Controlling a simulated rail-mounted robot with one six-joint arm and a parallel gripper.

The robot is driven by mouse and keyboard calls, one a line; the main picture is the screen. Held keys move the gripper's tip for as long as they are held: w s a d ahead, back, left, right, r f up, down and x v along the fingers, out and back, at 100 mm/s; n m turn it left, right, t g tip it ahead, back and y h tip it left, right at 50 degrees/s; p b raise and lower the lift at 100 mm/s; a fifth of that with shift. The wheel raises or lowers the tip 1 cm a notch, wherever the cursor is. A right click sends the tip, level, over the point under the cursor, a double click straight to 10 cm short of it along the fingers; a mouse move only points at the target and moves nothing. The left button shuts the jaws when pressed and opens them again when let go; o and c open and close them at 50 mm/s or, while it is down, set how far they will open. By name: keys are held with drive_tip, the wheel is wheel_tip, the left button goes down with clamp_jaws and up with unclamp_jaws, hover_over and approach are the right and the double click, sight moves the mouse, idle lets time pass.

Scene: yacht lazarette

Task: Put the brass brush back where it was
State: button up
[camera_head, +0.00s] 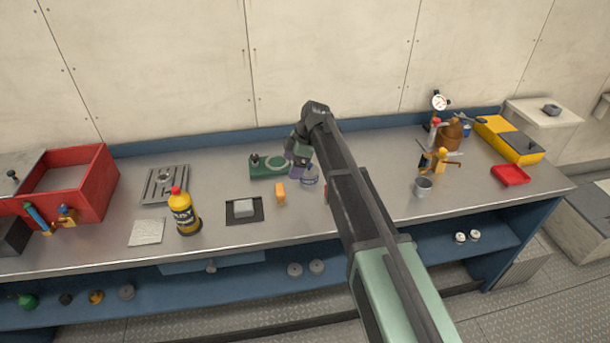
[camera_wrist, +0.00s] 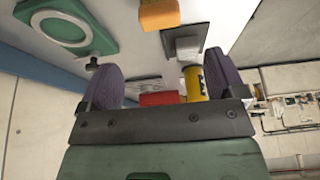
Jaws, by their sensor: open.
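My gripper (camera_head: 300,160) is open over the bench, at the right end of a green base with a round plate (camera_head: 270,167). In the wrist view its two purple-grey fingers (camera_wrist: 163,82) stand wide apart with nothing held between them. A small orange block (camera_head: 280,193) lies on the bench just in front of the green base; it also shows at the top of the wrist view (camera_wrist: 160,14). I cannot tell whether it is the brass brush, and no bristles are clear in either view. My arm hides part of the bench right of the gripper.
A grey block on a black mat (camera_head: 257,217) and a yellow bottle (camera_head: 185,213) stand to the left. A red box (camera_head: 97,190) is at the far left. A brown jug (camera_head: 449,137), a metal cup (camera_head: 422,188) and a red tray (camera_head: 511,175) are at the right.

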drive_tip(key=s+d+m+h, duration=0.1)
drive_tip(key=s+d+m, duration=0.4)
drive_tip(key=s, duration=0.4)
drive_tip(key=s+d+f+m+h, duration=0.1)
drive_tip(key=s+d+m+h, duration=0.1)
drive_tip(key=s+d+m, duration=0.4)
drive_tip(key=s+d+m+h, duration=0.1)
drive_tip(key=s+d+m, duration=0.4)
drive_tip(key=s, duration=0.8)
drive_tip(key=m, duration=0.3)
drive_tip(key=shift+s+d+f+m+t, duration=0.2)
drive_tip(key=shift+s+d+m+t, duration=0.1)
drive_tip(key=shift+s+d, duration=0.05)
